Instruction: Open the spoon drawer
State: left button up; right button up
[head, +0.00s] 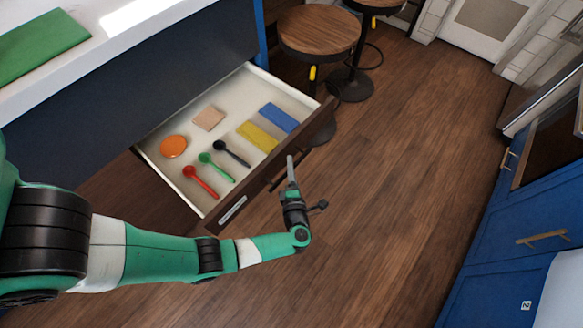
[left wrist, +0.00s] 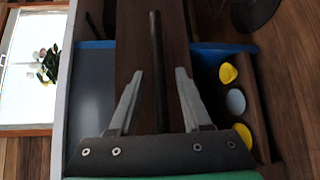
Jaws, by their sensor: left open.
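The spoon drawer (head: 235,208) stands pulled out from the dark counter front in the head view. A red spoon (head: 200,181), a green spoon (head: 216,167) and a dark spoon (head: 231,154) lie in it. A label plate (head: 232,210) is on its brown front. My left gripper (head: 290,168) is in front of the drawer, close to its dark bar handle (left wrist: 157,60). In the left wrist view the fingers (left wrist: 159,76) are spread, with the handle between them and gaps on both sides. My right gripper is in neither view.
The drawer also holds an orange disc (head: 173,146), a tan square (head: 208,118), a yellow block (head: 257,136) and a blue block (head: 279,117). A round stool (head: 319,30) stands beyond it. Blue cabinets (head: 515,225) are at right. The floor between is clear.

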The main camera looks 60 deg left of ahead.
pick_arm(q)
jog(key=p+v, duration=0.2)
jog(key=v, duration=0.9)
jog(key=shift+d, duration=0.25)
jog(key=shift+s, duration=0.15)
